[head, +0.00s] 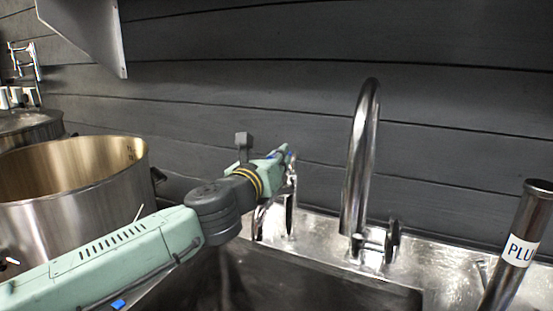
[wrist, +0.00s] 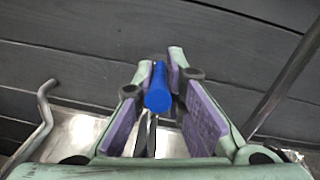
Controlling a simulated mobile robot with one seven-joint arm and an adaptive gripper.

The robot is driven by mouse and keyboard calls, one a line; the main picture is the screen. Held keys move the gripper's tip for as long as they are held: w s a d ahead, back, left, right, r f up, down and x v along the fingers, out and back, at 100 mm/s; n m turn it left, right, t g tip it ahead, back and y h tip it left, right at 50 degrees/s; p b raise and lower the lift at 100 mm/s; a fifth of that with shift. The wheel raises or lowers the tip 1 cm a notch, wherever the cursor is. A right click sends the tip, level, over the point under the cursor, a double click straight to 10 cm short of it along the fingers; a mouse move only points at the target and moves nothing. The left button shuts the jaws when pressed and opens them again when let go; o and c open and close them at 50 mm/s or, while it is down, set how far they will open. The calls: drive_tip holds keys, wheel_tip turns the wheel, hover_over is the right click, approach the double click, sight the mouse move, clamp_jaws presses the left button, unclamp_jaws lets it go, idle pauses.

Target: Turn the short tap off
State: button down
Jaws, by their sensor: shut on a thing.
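The short tap (head: 290,208) is chrome and stands at the left back of the sink, partly hidden behind my arm. My gripper (head: 285,153) is at the top of this tap. In the wrist view my gripper (wrist: 161,62) has its two purple-padded fingers on either side of a blue handle end (wrist: 158,98) and is shut on it. Metal parts of the tap show below the blue end. The lever's exact angle cannot be told.
A tall gooseneck tap (head: 361,150) stands right of my gripper. The steel sink (head: 330,275) lies below. A large steel pot (head: 75,185) is at the left. A labelled tube (head: 516,250) stands at the right. Dark plank wall (head: 440,100) is close behind.

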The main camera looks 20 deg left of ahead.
drive_tip(key=c, duration=1.7)
unclamp_jaws()
drive_tip(key=shift+o, duration=0.2)
drive_tip(key=s, duration=0.5)
drive_tip(key=s+a, duration=0.1)
drive_tip(key=s, duration=0.1)
drive_tip(key=shift+s, duration=0.3)
